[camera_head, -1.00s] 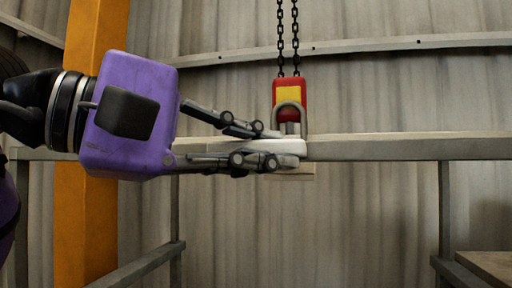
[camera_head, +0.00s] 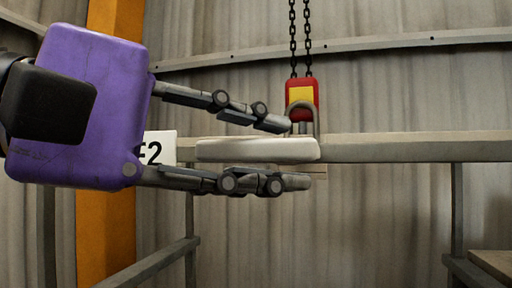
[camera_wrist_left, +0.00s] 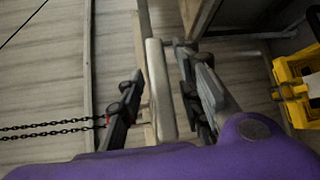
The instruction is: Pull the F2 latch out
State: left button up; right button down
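A pale grey bar (camera_head: 258,150), which looks like the latch handle, lies level in front of the long grey rail in the head view. A white label (camera_head: 160,147) ending in "2", partly hidden by my left gripper, is behind it. My left gripper (camera_head: 292,154) comes in from the left with its fingers spread, one above and one below the bar, with visible gaps. In the left wrist view, the bar (camera_wrist_left: 160,90) stands between the two open fingers. My right gripper is not in view.
A red and yellow hook block (camera_head: 302,97) hangs on two black chains (camera_head: 300,40) just behind the bar's right end. The grey rail (camera_head: 410,147) runs on to the right. An orange post (camera_head: 105,225) stands at left. A yellow object (camera_wrist_left: 295,85) shows at right in the wrist view.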

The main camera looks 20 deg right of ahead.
pick_arm(q)
jog(key=shift+a+r, duration=0.1)
jog(key=shift+a, duration=0.5)
jog(key=v, duration=1.1)
jog(key=shift+s+d, duration=0.1)
